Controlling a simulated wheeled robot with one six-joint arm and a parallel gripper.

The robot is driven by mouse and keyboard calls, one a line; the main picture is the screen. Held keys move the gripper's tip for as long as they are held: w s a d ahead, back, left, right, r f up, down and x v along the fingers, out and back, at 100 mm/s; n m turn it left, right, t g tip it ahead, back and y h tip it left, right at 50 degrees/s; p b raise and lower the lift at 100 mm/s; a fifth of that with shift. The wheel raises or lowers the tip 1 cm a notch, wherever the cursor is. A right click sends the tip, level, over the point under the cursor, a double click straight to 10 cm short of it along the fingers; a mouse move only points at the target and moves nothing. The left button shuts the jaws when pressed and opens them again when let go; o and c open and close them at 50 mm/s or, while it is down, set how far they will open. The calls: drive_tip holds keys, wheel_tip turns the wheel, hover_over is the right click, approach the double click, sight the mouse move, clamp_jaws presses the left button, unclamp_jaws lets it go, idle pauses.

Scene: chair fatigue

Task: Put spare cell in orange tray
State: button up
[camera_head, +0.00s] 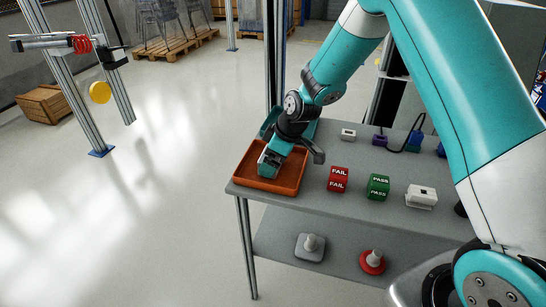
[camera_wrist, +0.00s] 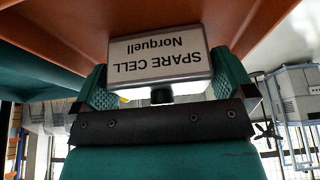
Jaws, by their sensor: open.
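The orange tray (camera_head: 243,184) sits at the left end of the grey table. My gripper (camera_head: 268,166) points down into it. In the wrist view, the spare cell (camera_wrist: 160,52), a pale block with a "SPARE CELL Norquell" label, shows upside down against the tray's orange surface (camera_wrist: 60,30). The open fingers of my gripper (camera_wrist: 163,90) are on either side of its near part, with a gap visible at the left. Whether it rests flat on the tray floor is hard to tell. In the head view the gripper mostly hides it.
A teal tray (camera_head: 309,133) stands behind the orange one. Red FAIL (camera_head: 338,179) and green PASS (camera_head: 378,187) blocks, a white device (camera_head: 421,197) and a small white block (camera_head: 348,134) stand to the right. The lower shelf holds a red-based item (camera_head: 372,262).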

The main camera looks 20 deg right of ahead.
drive_tip(key=v, duration=1.2)
drive_tip(key=s+a+r+m+g, duration=0.1)
drive_tip(key=s+a+r, duration=0.1)
drive_tip(key=s, duration=0.7)
drive_tip(key=s+a+r+m, duration=0.1)
drive_tip(key=s+a+r, duration=0.2)
drive_tip(key=s, duration=0.6)
drive_tip(key=s+a+r+m+g, duration=0.1)
drive_tip(key=s+a+r, duration=0.2)
drive_tip(key=s, duration=0.7)
wheel_tip(320, 180, up, 2)
drive_tip(key=shift+r+m+g+y, duration=0.15)
drive_tip(key=shift+m+g+y, duration=0.15)
drive_tip(key=shift+m, duration=0.1)
drive_tip(key=shift+s+a, duration=0.1)
drive_tip(key=shift+a, duration=0.05)
wheel_tip(320, 180, up, 3)
drive_tip(key=p, duration=0.2)
drive_tip(key=shift+p, duration=0.35)
